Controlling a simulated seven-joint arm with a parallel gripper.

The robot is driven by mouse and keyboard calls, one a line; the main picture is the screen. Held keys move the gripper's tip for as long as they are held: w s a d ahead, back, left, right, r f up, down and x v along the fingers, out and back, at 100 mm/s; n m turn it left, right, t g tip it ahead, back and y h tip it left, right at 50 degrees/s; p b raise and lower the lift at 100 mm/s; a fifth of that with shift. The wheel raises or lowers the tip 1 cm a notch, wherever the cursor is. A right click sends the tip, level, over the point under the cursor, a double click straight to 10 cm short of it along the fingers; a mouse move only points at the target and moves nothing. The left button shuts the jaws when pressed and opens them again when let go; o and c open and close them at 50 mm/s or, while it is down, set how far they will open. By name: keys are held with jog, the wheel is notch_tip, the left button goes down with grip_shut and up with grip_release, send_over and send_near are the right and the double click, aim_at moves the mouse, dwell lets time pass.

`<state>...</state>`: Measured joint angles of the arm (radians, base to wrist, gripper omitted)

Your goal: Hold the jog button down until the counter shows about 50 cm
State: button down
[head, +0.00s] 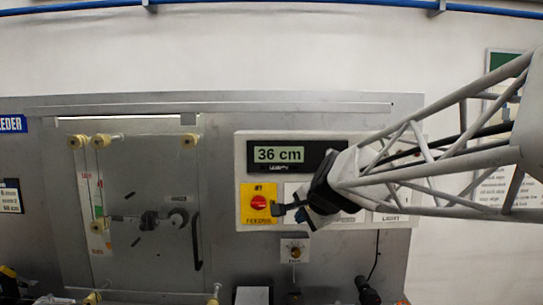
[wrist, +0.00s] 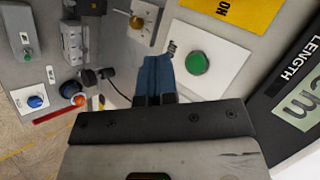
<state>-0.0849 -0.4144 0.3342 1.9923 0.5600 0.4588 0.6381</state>
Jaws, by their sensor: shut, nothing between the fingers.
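My gripper (head: 281,209) is shut and empty, in front of the panel below the counter. In the wrist view its blue fingertips (wrist: 155,68) appear left of the green button, not over it. I cannot tell whether they touch the panel.
A yellow plate (head: 247,190) with a red knob (head: 258,202) is left of my fingertips. A smaller knob plate (head: 294,250) sits below. In the wrist view, a blue button (wrist: 36,101) and an orange button (wrist: 77,98) stand farther off. A roller panel (head: 140,175) fills the left.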

dwell(0.5)
jog(key=shift+s, duration=1.95)
jog(key=shift+w, duration=0.15)
jog(key=w, duration=0.8)
jog(key=shift+w, duration=0.3)
